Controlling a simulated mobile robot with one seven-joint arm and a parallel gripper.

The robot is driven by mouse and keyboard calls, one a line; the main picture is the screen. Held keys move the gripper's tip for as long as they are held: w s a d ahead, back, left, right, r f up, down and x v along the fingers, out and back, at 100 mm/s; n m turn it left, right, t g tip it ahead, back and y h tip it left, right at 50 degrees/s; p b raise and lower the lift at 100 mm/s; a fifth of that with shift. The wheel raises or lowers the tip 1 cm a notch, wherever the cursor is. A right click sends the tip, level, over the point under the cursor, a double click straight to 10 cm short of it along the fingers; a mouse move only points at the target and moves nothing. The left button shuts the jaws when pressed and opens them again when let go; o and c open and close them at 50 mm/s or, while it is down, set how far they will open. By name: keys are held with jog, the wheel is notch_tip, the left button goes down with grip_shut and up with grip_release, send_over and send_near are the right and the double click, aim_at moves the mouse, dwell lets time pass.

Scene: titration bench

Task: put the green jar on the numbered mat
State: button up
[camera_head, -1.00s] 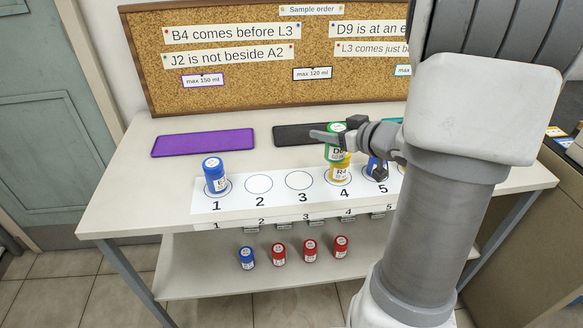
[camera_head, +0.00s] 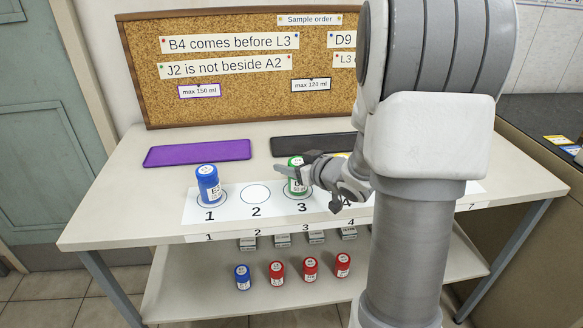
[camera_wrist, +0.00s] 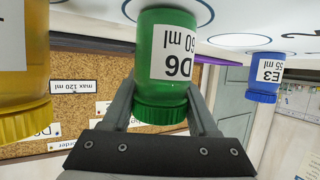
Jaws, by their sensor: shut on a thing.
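The blue jar E3 (camera_head: 208,186) stands upright on circle 1, and circle 2 is empty. My arm hides the mat's right part.
A yellow jar (camera_wrist: 24,60) stands close beside the green jar in the wrist view. A purple mat (camera_head: 197,153) and a black mat (camera_head: 310,145) lie behind, before the corkboard (camera_head: 145,60). Several small jars, one blue (camera_head: 242,277), stand on the lower shelf.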

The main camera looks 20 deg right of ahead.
jog(key=o, duration=1.4)
jog(key=shift+f, duration=0.1)
jog(key=shift+s+d+r, duration=0.1)
jog(key=shift+s+r, duration=0.1)
jog(key=shift+r, duration=0.15)
jog(key=p+v, duration=0.4)
jog(key=v, duration=0.7)
jog(key=shift+s, duration=0.25)
